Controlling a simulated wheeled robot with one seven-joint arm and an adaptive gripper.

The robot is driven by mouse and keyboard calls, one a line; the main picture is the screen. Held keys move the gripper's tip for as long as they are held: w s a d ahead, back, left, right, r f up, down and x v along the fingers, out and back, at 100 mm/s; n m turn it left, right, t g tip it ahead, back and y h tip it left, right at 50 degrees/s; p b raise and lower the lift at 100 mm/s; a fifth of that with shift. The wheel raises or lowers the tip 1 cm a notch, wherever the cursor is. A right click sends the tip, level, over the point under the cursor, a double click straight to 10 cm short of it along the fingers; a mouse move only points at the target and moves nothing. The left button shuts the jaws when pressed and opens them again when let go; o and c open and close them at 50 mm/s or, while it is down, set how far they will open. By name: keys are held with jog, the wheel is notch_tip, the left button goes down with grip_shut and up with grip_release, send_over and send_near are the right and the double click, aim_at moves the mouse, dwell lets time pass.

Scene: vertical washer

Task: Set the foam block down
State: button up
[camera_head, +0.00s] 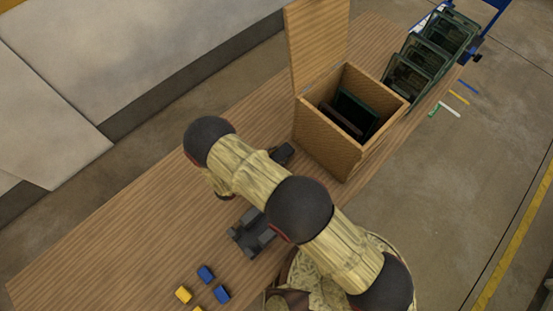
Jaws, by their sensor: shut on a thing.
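My arm reaches across the wooden table from the lower right and hides much of what lies under it. A dark grey shape that looks like my gripper (282,153) shows just past the far side of my forearm, left of the wooden box. It is shut on the foam block, but its fingertips and the block are too small and covered to make out apart. I cannot tell whether the block touches the table.
An open wooden box (328,146) with dark panels inside stands right of the gripper. Dark grey pieces (250,234) and small blue (205,273) and yellow (183,294) blocks lie nearer. Green-framed bins (425,55) stand at the far right. The table's left part is clear.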

jog(key=shift+f, duration=0.85)
jog(key=shift+f, duration=0.2)
jog(key=o, duration=0.9)
jog(key=shift+r, duration=0.1)
jog(key=shift+r, duration=0.15)
jog(key=b+v, duration=0.1)
jog(key=v, duration=1.1)
